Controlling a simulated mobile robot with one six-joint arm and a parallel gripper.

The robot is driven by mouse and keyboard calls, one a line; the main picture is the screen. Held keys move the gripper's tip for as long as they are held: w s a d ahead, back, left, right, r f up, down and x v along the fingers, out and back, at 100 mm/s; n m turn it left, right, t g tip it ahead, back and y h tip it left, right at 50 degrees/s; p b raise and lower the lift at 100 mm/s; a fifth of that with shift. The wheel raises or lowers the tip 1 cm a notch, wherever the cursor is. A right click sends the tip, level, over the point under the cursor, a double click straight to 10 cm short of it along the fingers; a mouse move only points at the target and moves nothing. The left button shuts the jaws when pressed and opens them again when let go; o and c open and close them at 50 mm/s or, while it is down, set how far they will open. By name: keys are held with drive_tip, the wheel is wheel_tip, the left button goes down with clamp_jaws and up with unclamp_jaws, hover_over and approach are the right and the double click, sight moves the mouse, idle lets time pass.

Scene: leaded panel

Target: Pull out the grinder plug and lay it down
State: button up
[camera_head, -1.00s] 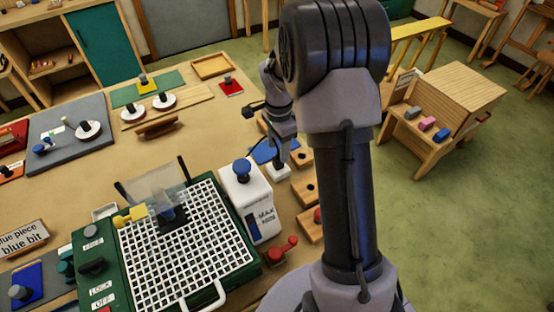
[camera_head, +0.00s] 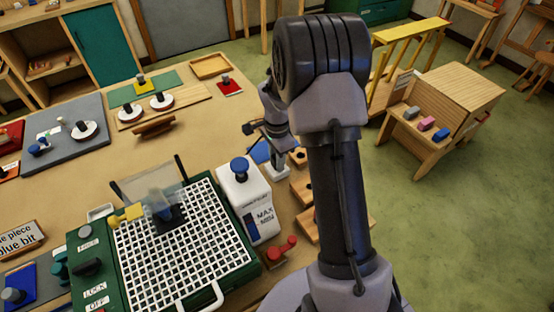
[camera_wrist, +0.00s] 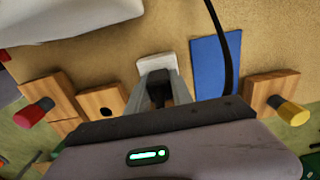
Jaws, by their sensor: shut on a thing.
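My gripper (camera_wrist: 160,92) is shut on the black plug (camera_wrist: 159,88), which shows between its fingers in the wrist view. The white socket block (camera_wrist: 155,62) lies right behind the plug. I cannot tell whether the plug's pins are still in it. In the head view my gripper (camera_head: 278,152) is low over the white socket block (camera_head: 278,173), partly hidden by my arm. The grinder (camera_head: 180,245), a green body with a white grid top, stands to the left. A black cable (camera_wrist: 226,45) runs down at the right of the wrist view.
A blue mat (camera_wrist: 210,66) lies beside the socket. Wooden blocks with holes or coloured pegs (camera_wrist: 102,101) line the bench edge. The bench middle has bare room.

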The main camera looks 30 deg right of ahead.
clamp_jaws()
drive_tip(key=shift+r+p, duration=0.5)
drive_tip(key=shift+r, duration=0.4)
idle(0.4)
drive_tip(key=shift+r+p, duration=0.35)
drive_tip(key=shift+r, duration=0.25)
